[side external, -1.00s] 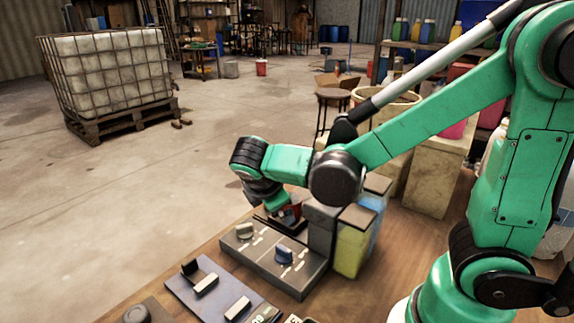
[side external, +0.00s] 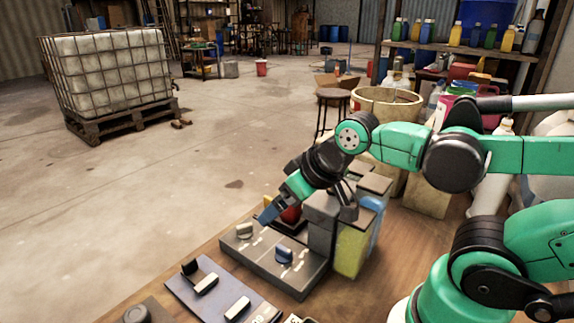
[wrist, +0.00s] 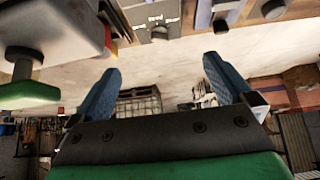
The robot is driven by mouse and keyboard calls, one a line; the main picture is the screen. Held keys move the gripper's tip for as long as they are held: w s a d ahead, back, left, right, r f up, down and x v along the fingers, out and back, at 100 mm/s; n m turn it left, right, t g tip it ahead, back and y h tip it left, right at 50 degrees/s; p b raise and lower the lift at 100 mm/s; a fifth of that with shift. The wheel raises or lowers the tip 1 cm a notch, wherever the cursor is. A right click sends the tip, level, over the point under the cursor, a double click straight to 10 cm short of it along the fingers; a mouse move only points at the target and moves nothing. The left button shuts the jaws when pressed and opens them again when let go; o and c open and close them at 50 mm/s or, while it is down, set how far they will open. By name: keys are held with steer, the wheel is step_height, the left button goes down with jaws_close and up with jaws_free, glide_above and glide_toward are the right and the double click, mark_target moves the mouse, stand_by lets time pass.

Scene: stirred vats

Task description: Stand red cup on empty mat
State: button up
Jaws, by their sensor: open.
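The red cup (side external: 291,214) shows in the side view on a dark pad (side external: 289,228) behind the knob panel, partly hidden by my gripper. My gripper (side external: 268,215) is tilted down to the left beside the cup, its blue fingers above the back edge of the panel. In the wrist view my gripper (wrist: 161,64) has its fingers wide apart with nothing between them. A small red patch (wrist: 108,38) shows there near a grey box; I cannot tell if it is the cup. I cannot make out a clearly empty mat.
The knob panel (side external: 259,264) lies in front of the gripper. Grey-topped vats with yellow-green (side external: 352,252) and blue liquid stand just right of the cup. A blue-grey board (side external: 216,287) with handles lies nearer the front. The floor beyond the table is open.

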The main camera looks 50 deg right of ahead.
steer(key=g, duration=0.7)
glide_above(290, 209)
steer(key=w+d, duration=0.1)
steer(key=d, duration=0.1)
step_height(290, 209, down, 5)
steer(key=shift+w+f, duration=0.2)
steer(key=shift+f, duration=2.15)
steer(key=c, duration=1.5)
steer(key=shift+o, duration=0.2)
steer(key=shift+r, duration=0.15)
